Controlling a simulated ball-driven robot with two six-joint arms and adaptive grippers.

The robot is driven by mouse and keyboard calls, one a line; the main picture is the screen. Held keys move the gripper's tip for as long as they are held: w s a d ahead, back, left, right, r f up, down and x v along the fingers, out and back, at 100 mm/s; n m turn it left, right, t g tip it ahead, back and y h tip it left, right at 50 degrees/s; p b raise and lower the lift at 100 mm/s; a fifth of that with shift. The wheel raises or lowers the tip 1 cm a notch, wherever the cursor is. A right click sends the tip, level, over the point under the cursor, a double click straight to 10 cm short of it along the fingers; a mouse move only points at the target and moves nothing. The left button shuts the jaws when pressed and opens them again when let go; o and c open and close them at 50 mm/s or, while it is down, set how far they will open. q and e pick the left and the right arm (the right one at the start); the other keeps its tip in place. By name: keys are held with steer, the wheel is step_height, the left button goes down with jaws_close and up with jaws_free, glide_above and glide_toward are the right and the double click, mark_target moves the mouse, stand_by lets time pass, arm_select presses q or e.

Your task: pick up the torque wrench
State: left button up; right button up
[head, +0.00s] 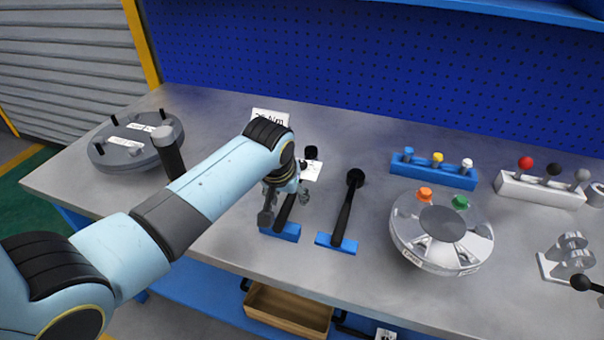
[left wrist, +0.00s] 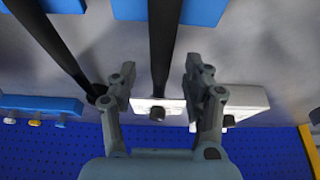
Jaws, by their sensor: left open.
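Two long black torque wrenches lie side by side on the bench, each handle end on a blue rest. The left one (head: 285,212) is partly hidden by my left gripper (head: 286,198); the right one (head: 345,208) is clear of it. In the left wrist view, my left gripper (left wrist: 158,76) is open, its fingers on either side of the near wrench's shaft (left wrist: 164,45). The other wrench (left wrist: 50,42) passes left of the fingers there. My right gripper is not in view.
A flanged silver shell (head: 440,258) stands right of the wrenches. A blue block with coloured knobs (head: 433,172) is behind it. A grey round flange (head: 130,152) lies at the left. White cards (head: 312,170) stand behind the wrenches. A blue pegboard (head: 330,60) closes the back.

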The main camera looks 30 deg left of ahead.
arm_select(q)
steer(key=x, duration=0.2)
steer(key=shift+w+f, duration=0.1)
steer(key=shift+f, duration=0.15)
jaws_close()
steer(key=shift+r, duration=0.15)
